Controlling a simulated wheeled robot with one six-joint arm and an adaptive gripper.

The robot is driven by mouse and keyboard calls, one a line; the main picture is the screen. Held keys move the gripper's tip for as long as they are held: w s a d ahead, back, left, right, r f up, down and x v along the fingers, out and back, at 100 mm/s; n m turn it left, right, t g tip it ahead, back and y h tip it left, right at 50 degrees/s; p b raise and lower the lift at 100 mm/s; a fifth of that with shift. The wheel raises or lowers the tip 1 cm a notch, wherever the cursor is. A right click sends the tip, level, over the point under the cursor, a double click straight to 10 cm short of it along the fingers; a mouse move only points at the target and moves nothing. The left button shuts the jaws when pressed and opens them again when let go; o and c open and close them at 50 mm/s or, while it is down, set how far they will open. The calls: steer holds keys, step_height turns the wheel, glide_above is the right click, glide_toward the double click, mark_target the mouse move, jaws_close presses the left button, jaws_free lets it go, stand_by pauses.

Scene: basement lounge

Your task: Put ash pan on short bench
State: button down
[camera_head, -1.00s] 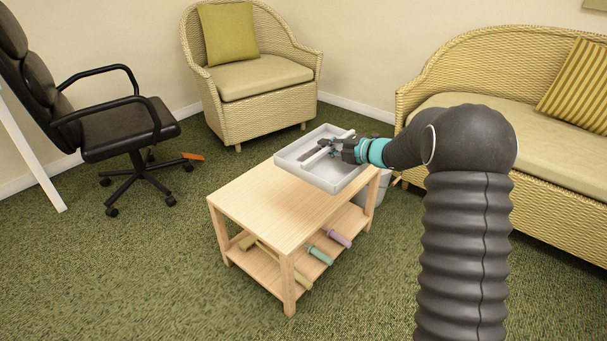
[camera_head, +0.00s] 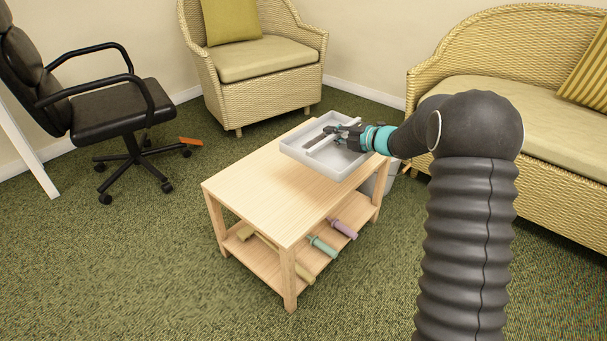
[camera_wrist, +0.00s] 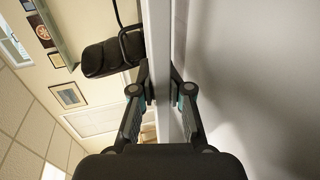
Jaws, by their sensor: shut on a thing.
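The ash pan is a shallow light grey tray (camera_head: 308,152) with a raised rim. It is over the far end of a light wooden low table with a lower shelf, which looks like the short bench (camera_head: 250,195). I cannot tell whether the pan touches the top or hangs just above it. My gripper (camera_head: 346,133) is shut on the pan, coming in from the right. In the wrist view my gripper's fingers (camera_wrist: 162,92) pinch a thin pale wall of the pan (camera_wrist: 157,40). The bench's far right corner is partly hidden.
The near part of the bench top is bare. Its lower shelf holds a purple-handled item (camera_head: 343,228), a green one (camera_head: 322,246) and a yellowish one. A grey bin (camera_head: 383,180) stands behind. A wicker armchair (camera_head: 262,95), wicker sofa (camera_head: 560,185) and black office chair (camera_head: 115,110) surround it.

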mark_target(333, 145)
step_height(333, 145, down, 4)
steer(key=b, duration=0.2)
steer(key=shift+a+r+b, duration=0.1)
steer(key=shift+b, duration=0.25)
steer(key=shift+a, duration=0.15)
steer(key=a+f, duration=0.2)
steer(key=a, duration=0.1)
steer(key=a+f+b, duration=0.1)
steer(key=a+f, duration=0.1)
steer(key=a, duration=0.2)
steer(key=w+a+f, duration=0.1)
steer(key=a+f, duration=0.2)
steer(key=a, duration=0.1)
steer(key=shift+a, duration=0.15)
steer(key=shift+f+b, duration=0.5)
steer(key=shift+f, duration=1.5)
steer(key=shift+f, duration=0.15)
steer(key=c, duration=1.1)
jaws_free()
